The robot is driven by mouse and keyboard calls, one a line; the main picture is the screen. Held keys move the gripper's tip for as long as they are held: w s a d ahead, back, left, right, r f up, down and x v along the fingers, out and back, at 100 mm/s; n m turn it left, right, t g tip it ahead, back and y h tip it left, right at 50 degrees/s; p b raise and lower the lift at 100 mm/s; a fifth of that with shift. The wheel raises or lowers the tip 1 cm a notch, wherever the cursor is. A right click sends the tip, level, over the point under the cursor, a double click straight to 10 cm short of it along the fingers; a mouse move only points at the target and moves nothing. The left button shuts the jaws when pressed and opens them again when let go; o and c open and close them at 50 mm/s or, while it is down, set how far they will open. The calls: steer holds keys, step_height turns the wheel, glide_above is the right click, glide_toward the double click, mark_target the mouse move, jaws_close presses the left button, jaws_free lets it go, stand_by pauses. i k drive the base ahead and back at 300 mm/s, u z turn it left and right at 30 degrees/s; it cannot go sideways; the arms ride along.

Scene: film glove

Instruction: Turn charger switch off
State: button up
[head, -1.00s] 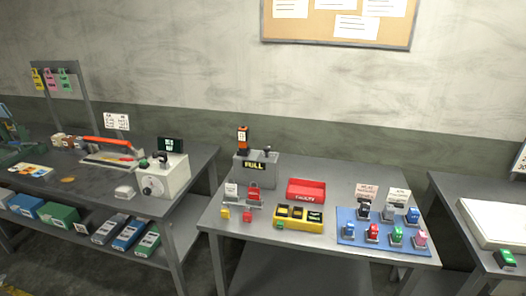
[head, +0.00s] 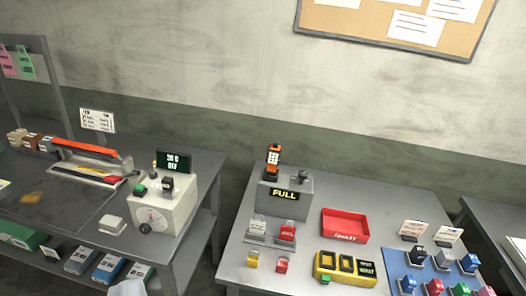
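The charger (head: 284,197) is a grey box at the back left of the middle table, with a sign reading FULL on its front. An orange and black handheld device (head: 273,158) stands upright in its top left. A small dark switch (head: 303,176) sits on its top right; which way it is set is too small to tell. A pale shape at the bottom edge may be the tip of my gripper (head: 128,288); its fingers cannot be made out. It is well left of the charger and apart from it.
In front of the charger are small tags on stands, a red tray (head: 345,226) and a yellow box (head: 344,268). A blue mat (head: 402,263) with several coloured blocks lies right. A dial box (head: 162,207) stands on the left table. A gap separates the tables.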

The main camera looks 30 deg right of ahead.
mark_target(302, 175)
steer(key=z, duration=0.3)
steer(key=i, duration=1.3)
steer(key=z, duration=0.8)
steer(key=k, duration=0.8)
steer(key=z, duration=0.15)
steer(key=i, duration=0.9)
steer(key=u, duration=0.05)
